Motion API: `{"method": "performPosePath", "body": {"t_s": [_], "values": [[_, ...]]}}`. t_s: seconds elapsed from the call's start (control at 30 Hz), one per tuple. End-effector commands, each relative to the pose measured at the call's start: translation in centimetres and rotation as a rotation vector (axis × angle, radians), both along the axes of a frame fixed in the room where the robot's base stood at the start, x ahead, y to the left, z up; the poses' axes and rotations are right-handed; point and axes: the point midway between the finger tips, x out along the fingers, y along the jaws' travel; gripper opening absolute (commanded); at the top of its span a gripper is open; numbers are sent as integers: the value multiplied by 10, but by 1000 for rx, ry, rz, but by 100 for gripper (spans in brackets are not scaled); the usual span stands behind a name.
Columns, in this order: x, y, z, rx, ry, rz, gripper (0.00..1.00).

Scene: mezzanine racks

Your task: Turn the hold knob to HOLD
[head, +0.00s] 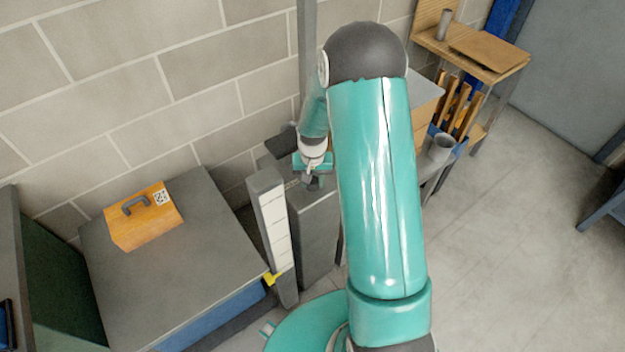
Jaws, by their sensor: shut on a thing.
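My gripper (314,182) is at the far end of my teal arm, pointing down at the top of a dark grey pedestal (316,235) near the block wall. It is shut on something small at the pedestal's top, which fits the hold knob. The gripper and wrist cover the knob, so its shape, pointer and any HOLD marking cannot be made out.
Left of the pedestal stands a post with white panels (275,230) and a yellow piece (271,279) low on it. An orange case (143,216) sits on a grey-topped bench (190,270). A wooden shelf (470,55) and a grey cup (441,148) are right.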

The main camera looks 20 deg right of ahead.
Motion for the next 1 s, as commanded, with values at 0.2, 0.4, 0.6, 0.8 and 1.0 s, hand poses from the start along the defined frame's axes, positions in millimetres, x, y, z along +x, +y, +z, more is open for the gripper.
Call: {"method": "performPosePath", "body": {"t_s": [0.2,0.4,0.6,0.8,1.0], "values": [[0,0,1,0,0,205,13],[0,0,1,0,0,375,13],[0,0,1,0,0,502,13],[0,0,1,0,0,577,13],[0,0,1,0,0,607,13]]}}
